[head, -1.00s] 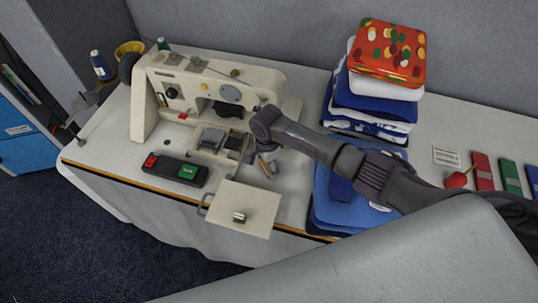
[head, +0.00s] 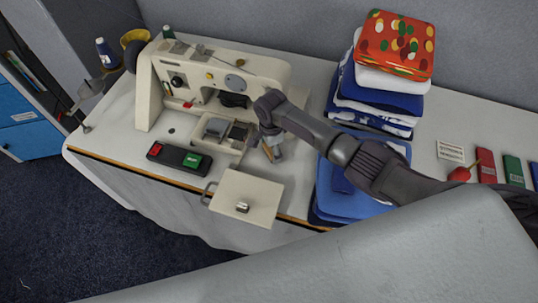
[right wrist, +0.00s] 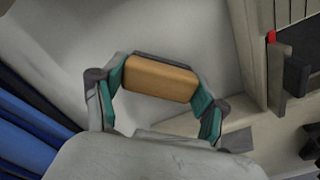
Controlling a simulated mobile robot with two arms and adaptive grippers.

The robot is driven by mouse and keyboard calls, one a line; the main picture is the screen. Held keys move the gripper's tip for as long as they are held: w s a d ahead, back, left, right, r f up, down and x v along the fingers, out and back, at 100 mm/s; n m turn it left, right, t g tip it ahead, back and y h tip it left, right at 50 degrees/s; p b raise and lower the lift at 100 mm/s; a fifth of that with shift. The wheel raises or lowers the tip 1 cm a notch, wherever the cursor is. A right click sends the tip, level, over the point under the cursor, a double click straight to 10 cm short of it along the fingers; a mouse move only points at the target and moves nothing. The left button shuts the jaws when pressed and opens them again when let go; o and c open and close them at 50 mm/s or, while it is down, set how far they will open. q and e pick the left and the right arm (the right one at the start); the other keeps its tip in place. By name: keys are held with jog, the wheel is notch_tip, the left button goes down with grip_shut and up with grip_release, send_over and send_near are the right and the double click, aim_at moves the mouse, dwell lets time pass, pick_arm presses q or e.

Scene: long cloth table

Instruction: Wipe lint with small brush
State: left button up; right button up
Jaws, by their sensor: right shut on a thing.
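My right gripper (head: 271,150) points down over the white tabletop (head: 296,178), just right of the sewing machine's open front bed. In the right wrist view my right gripper (right wrist: 160,85) has its teal-padded fingers closed on both ends of the small brush, whose wooden block (right wrist: 160,79) faces the camera. The brush's bristles are hidden. The cream sewing machine (head: 175,62) stands upright behind. I cannot make out any lint. My left gripper is not in view.
A hinged cream panel (head: 262,193) with a knob sticks out at the table's front edge. A red-green switch box (head: 168,155) lies left of it. Folded blue cloths (head: 335,200) lie close right of the gripper, with a tall cloth stack (head: 385,88) behind.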

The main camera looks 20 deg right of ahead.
jog(key=shift+w+d+r+b, duration=0.15)
jog(key=shift+w+d+b, duration=0.15)
jog(key=shift+w+b, duration=0.1)
jog(key=shift+w+d+r+b, duration=0.4)
jog(key=shift+w+d+b, duration=0.1)
jog(key=shift+d+b, duration=0.2)
jog(key=shift+w+d+f, duration=0.35)
jog(key=shift+w+d, duration=0.1)
jog(key=shift+w, duration=0.2)
jog(key=shift+a+r, duration=0.1)
